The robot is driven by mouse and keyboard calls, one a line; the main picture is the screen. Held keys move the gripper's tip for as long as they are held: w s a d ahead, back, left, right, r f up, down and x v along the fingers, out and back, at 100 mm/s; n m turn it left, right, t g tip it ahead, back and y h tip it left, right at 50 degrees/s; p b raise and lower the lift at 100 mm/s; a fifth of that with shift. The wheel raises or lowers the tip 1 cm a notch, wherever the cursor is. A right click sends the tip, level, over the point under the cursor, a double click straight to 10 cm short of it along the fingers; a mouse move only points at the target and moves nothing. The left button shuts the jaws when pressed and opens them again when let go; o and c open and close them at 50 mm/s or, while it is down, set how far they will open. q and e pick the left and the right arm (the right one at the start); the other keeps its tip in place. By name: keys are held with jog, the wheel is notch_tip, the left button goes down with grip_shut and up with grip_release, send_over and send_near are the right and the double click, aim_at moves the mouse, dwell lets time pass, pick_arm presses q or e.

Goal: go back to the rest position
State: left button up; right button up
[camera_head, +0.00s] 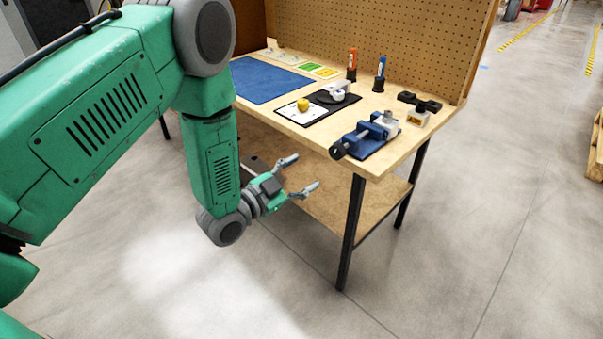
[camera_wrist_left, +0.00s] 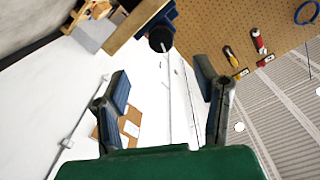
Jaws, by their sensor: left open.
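My left gripper (camera_head: 304,175) is open and empty. In the head view it hangs in front of the workbench (camera_head: 295,122), below the level of its top, with its fingers pointing right. In the left wrist view both fingers of the gripper (camera_wrist_left: 167,90) show, spread apart with nothing between them. My green left arm fills the left side of the head view. My right gripper is in neither view.
A blue vise (camera_head: 366,137) stands at the bench's front right corner. A black mat (camera_head: 318,107) with a yellow part (camera_head: 303,104), a blue mat (camera_head: 266,80), and red (camera_head: 352,65) and blue (camera_head: 380,74) markers are on top. A pegboard (camera_head: 390,35) stands behind.

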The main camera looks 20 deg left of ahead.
pick_arm(q)
jog(key=s+a+f+n+g+y, duration=0.1)
jog(key=s+f+n+g+y, duration=0.35)
jog(key=s+f+g, duration=0.65)
jog(key=s+a+f+n+g+y, duration=0.1)
jog(key=s+f, duration=0.3)
jog(key=s, duration=0.8)
jog(key=s+a+f+n+g+y, duration=0.1)
jog(key=s+f+n+g, duration=0.3)
jog(key=s, duration=0.8)
jog(key=shift+a, duration=0.35)
